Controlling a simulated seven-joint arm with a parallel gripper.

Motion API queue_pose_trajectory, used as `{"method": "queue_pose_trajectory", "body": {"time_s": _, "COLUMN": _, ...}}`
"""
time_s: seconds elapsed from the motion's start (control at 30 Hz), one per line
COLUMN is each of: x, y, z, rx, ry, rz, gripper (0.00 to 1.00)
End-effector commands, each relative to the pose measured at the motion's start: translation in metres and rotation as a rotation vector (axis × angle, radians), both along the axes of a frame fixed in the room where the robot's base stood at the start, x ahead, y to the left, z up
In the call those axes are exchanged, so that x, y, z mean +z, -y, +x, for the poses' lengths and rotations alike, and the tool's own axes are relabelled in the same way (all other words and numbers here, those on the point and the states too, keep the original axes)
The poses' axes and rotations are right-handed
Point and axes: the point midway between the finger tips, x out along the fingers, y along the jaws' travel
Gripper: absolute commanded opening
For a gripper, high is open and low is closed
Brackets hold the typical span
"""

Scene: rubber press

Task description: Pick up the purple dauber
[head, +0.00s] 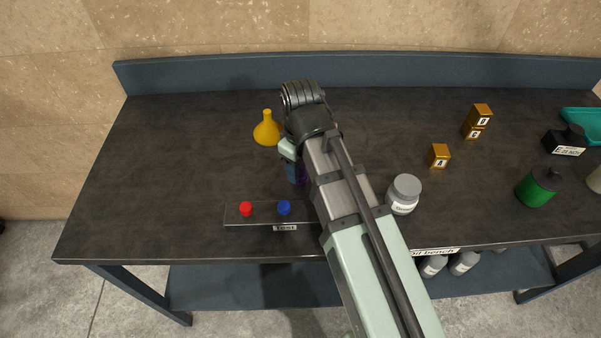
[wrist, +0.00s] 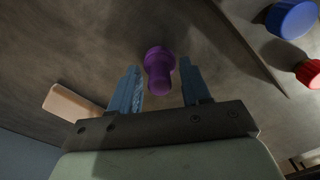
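The purple dauber (wrist: 159,70) shows in the wrist view with a rounded, knobbed shape. In the head view only a sliver of purple (head: 302,174) shows beside my arm; the rest is hidden. My gripper (wrist: 158,66) is open, with its two blue fingers on either side of the dauber. A gap shows between the dauber and each finger, so it is not gripped. In the head view the blue fingers (head: 292,172) point down just behind the tray, partly covered by my arm.
A flat tray (head: 262,221) holds a red dauber (head: 246,209) and a blue dauber (head: 284,207). A yellow funnel (head: 266,130) stands behind my gripper to the left. A grey-lidded jar (head: 404,193) and lettered block A (head: 438,157) are to the right. The bench's left side is clear.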

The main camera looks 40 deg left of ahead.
Motion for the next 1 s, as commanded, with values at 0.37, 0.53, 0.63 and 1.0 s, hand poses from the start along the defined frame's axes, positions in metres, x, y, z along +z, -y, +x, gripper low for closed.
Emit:
{"method": "queue_pose_trajectory", "body": {"time_s": 0.37, "x": 0.0000, "y": 0.0000, "z": -0.0001, "rx": 0.000, "ry": 0.000, "rz": 0.000, "gripper": 0.11}}
{"method": "queue_pose_trajectory", "body": {"time_s": 0.53, "x": -0.0001, "y": 0.0001, "z": -0.0002, "rx": 0.000, "ry": -0.001, "rz": 0.000, "gripper": 0.00}}
{"method": "queue_pose_trajectory", "body": {"time_s": 0.63, "x": -0.0002, "y": 0.0001, "z": -0.0002, "rx": 0.000, "ry": -0.001, "rz": -0.001, "gripper": 0.00}}
{"method": "queue_pose_trajectory", "body": {"time_s": 1.0, "x": 0.0067, "y": -0.0003, "z": 0.0000, "rx": 0.000, "ry": -0.001, "rz": 0.000, "gripper": 0.00}}
